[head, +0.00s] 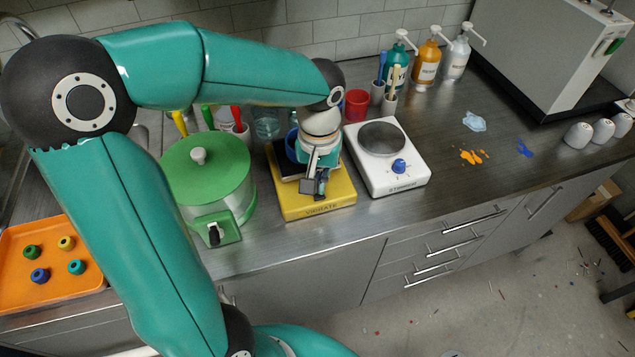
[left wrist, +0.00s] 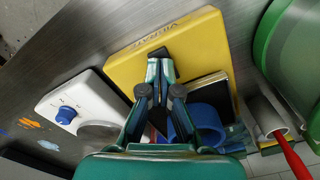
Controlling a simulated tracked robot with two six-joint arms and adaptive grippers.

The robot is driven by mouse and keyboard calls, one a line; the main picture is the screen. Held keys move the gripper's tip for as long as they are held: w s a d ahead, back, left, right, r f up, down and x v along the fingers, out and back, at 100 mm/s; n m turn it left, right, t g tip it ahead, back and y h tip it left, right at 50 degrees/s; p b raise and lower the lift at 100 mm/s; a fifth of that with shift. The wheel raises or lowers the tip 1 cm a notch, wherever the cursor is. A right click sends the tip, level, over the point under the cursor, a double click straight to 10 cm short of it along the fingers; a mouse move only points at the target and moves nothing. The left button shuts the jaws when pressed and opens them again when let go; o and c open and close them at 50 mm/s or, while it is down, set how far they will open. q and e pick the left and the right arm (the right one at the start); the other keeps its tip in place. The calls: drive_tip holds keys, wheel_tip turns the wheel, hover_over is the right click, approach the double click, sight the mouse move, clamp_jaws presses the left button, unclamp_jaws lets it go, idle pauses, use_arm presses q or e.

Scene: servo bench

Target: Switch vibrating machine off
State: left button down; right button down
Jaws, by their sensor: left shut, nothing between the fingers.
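The vibrating machine is a yellow box (head: 335,199) labelled VIBRATE on its front face, standing near the front edge of the bench. It also shows in the left wrist view (left wrist: 200,42). A dark plate lies on its top, with a blue cup (left wrist: 207,122) by it. My left gripper (head: 320,192) is above the front part of the yellow box, pointing down, shut and empty. In the left wrist view its fingertips (left wrist: 160,72) are close together over the box. A small dark part shows just beyond them; I cannot tell whether it is a switch or whether they touch it. My right gripper is out of view.
A green pot-like machine (head: 206,175) stands close on the left. A white stirrer (head: 385,180) with a blue knob is close on the right. A red cup (head: 356,105) and bottles (head: 428,64) stand behind. An orange tray (head: 55,290) lies far left. The bench right of the stirrer has paint spots.

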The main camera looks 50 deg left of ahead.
use_arm(q)
drive_tip(key=shift+r+p, duration=1.85)
drive_tip(key=shift+r, duration=0.85)
drive_tip(key=shift+f, duration=0.1)
